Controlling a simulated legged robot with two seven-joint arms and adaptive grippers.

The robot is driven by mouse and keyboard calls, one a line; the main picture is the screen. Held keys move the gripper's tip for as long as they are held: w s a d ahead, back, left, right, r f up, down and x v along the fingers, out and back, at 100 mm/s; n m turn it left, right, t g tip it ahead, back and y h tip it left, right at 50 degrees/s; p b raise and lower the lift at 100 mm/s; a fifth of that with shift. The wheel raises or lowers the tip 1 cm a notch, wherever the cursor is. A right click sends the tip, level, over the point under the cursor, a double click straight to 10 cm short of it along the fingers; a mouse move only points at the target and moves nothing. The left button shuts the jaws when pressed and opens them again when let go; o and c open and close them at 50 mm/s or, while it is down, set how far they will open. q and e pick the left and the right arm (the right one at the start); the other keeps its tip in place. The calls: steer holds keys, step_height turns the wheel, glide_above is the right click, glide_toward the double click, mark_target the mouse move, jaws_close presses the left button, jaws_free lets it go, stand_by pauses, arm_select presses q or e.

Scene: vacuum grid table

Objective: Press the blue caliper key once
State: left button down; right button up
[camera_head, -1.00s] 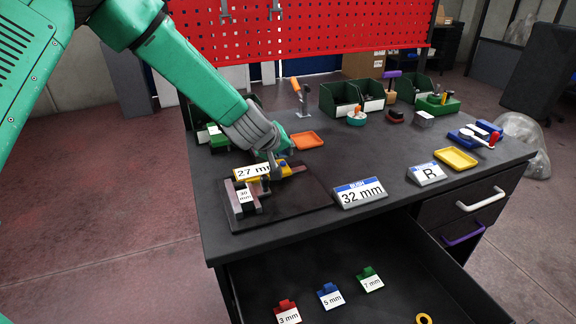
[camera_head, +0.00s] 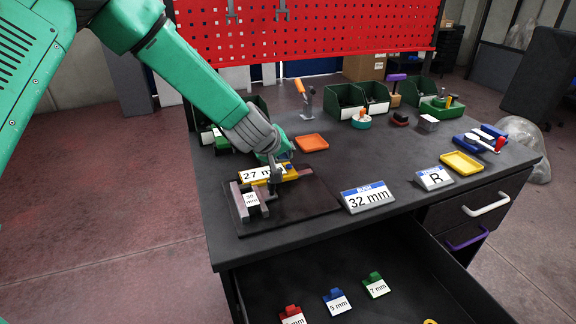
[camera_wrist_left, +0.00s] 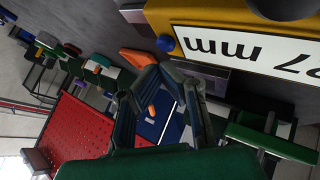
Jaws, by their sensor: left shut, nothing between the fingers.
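The caliper (camera_head: 291,174) is yellow with a white "27 mm" label and lies on a dark board on the table. In the left wrist view its yellow body (camera_wrist_left: 158,14) fills the upper right, and the round blue key (camera_wrist_left: 165,43) shows at the left end of the label. My left gripper (camera_head: 274,181) is over the caliper in the head view. Its fingertips (camera_wrist_left: 162,73) come together, shut and empty, just below the blue key in the wrist picture. I cannot tell whether they touch it. My right gripper is not in view.
A grey block marked "30 mm" (camera_head: 251,199) stands at the board's left. A "32 mm" sign (camera_head: 367,197) and an "R" sign (camera_head: 434,178) stand to the right. An orange tray (camera_head: 312,143) lies behind. The front drawer (camera_head: 390,268) is open with small labelled tags inside.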

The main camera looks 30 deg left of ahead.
arm_select(q)
steer(key=shift+a, duration=0.2)
steer(key=d, duration=0.2)
steer(key=shift+d+r, duration=0.15)
steer(key=shift+d, duration=0.8)
steer(key=shift+a, duration=0.45)
steer(key=shift+a+f, duration=0.3)
steer(key=shift+a, duration=0.35)
steer(key=shift+d, duration=0.95)
steer(key=shift+a+f, duration=0.5)
steer(key=shift+a, duration=0.3)
steer(key=shift+d, duration=0.65)
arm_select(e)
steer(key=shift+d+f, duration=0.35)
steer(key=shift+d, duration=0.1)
